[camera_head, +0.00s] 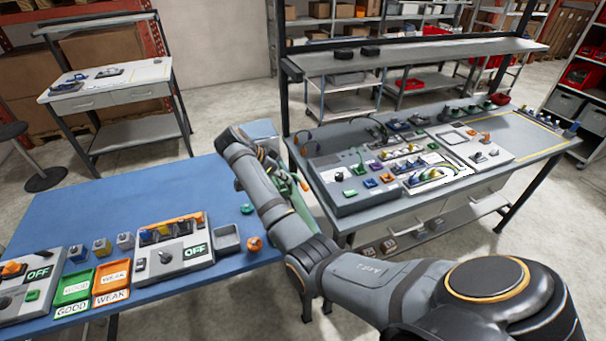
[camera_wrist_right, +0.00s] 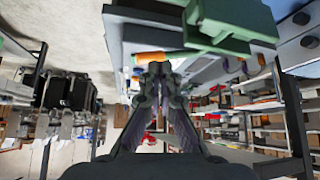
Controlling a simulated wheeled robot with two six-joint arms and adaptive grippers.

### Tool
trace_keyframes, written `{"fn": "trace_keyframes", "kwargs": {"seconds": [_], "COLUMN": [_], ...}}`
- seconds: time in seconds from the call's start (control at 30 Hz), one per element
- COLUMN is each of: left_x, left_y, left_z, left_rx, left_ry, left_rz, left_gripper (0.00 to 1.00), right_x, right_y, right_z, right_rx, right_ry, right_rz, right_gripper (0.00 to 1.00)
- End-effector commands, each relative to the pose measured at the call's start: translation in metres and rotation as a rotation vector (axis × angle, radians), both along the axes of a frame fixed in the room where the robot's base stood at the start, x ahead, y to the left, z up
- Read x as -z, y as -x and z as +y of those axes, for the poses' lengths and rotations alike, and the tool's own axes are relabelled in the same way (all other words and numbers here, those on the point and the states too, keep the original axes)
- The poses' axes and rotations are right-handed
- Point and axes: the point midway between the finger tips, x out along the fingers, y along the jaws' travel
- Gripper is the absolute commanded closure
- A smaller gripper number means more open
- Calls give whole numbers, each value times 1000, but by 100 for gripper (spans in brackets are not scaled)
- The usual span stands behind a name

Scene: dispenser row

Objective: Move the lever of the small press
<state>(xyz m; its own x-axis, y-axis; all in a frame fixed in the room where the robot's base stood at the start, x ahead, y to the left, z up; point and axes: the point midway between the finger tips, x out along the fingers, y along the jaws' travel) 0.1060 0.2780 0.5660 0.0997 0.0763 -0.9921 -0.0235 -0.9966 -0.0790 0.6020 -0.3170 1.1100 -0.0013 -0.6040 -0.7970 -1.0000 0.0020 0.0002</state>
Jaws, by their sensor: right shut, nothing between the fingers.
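The small press is probably the green part beside my right forearm (camera_head: 284,188), mostly hidden by that arm. A thin orange piece, which may be its lever grip, shows just right of it. In the right wrist view a green block (camera_wrist_right: 228,22) sits at the top and an orange cylinder (camera_wrist_right: 152,57) lies in front of my fingertips. My right gripper (camera_wrist_right: 161,72) is shut and empty, its tips close to the orange cylinder; I cannot tell whether they touch. In the head view my forearm hides its fingers. My left gripper is not in view.
A blue table (camera_head: 80,215) at left carries OFF panels, GOOD and WEAK trays, a grey bin (camera_head: 227,238) and an orange knob (camera_head: 255,244). A grey workbench (camera_head: 400,207) at right holds a cable panel. A grey box (camera_head: 259,130) stands behind my wrist. Shelves line the back.

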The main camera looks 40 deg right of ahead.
Motion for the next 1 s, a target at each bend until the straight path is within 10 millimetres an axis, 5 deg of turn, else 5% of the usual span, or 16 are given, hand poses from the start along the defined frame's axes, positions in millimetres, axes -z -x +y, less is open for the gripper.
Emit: {"fn": "trace_keyframes", "kwargs": {"seconds": [0.4,0.9,1.0], "left_x": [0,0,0], "left_y": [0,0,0], "left_z": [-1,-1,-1], "left_rx": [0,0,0], "left_ry": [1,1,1], "left_rz": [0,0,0], "left_gripper": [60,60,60], "right_x": [-40,-40,-23], "right_y": [0,0,8], "right_z": [32,32,29], "right_rx": [-2,-2,-41], "right_ry": [0,0,-17], "right_rz": [0,2,26], "right_gripper": [100,100,100]}}
